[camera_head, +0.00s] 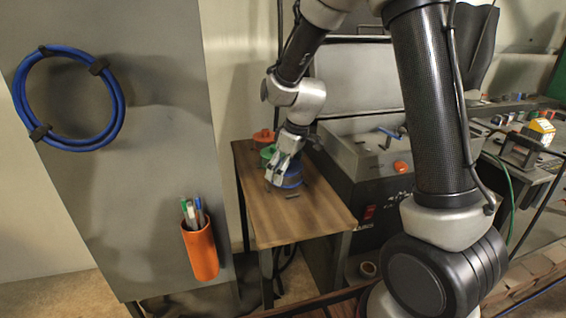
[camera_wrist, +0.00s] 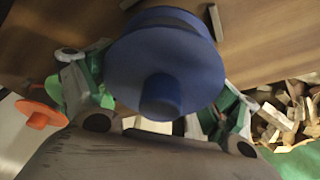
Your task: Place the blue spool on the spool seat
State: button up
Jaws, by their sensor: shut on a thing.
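The blue spool (camera_head: 291,183) is in my gripper (camera_head: 281,172), low over the front half of the small wooden table (camera_head: 312,215). In the wrist view the blue spool (camera_wrist: 165,70) fills the middle, its round flange and hub facing the camera. The fingers of my gripper (camera_wrist: 160,108) are shut on it from both sides. I cannot tell whether the spool touches the table. The spool seat is not clearly made out; a small dark bar (camera_head: 292,196) lies close in front of the spool, and a short bar (camera_wrist: 216,22) shows beside it in the wrist view.
A red spool (camera_head: 263,135) and a green spool (camera_head: 267,152) stand at the table's back left, behind my gripper. A dark machine (camera_head: 375,165) stands close on the right. A grey panel (camera_head: 120,190) with an orange pen cup (camera_head: 199,250) is on the left. The table's front is clear.

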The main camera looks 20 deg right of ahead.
aim_at(294, 168)
jog(key=shift+f, duration=1.2)
jog(key=shift+f, duration=0.1)
jog(key=o, duration=1.6)
jog(key=shift+o, duration=0.2)
jog(key=v, duration=1.2)
jog(key=shift+s+d+r, duration=0.1)
jog(key=shift+r, duration=0.1)
jog(key=s+d+r+m, duration=0.3)
jog(key=s+d, duration=0.1)
jog(key=s, duration=0.4)
jog(key=s+d+r+m+t+h, duration=0.1)
jog(key=s+d+r+m, duration=0.2)
jog(key=s, duration=0.5)
jog(key=s+d+r+m+t+h, duration=0.1)
jog(key=s+d+r+m, duration=0.1)
jog(key=s+d, duration=0.4)
jog(key=s+m, duration=0.1)
jog(key=s, duration=0.1)
jog(key=shift+s+r, duration=0.4)
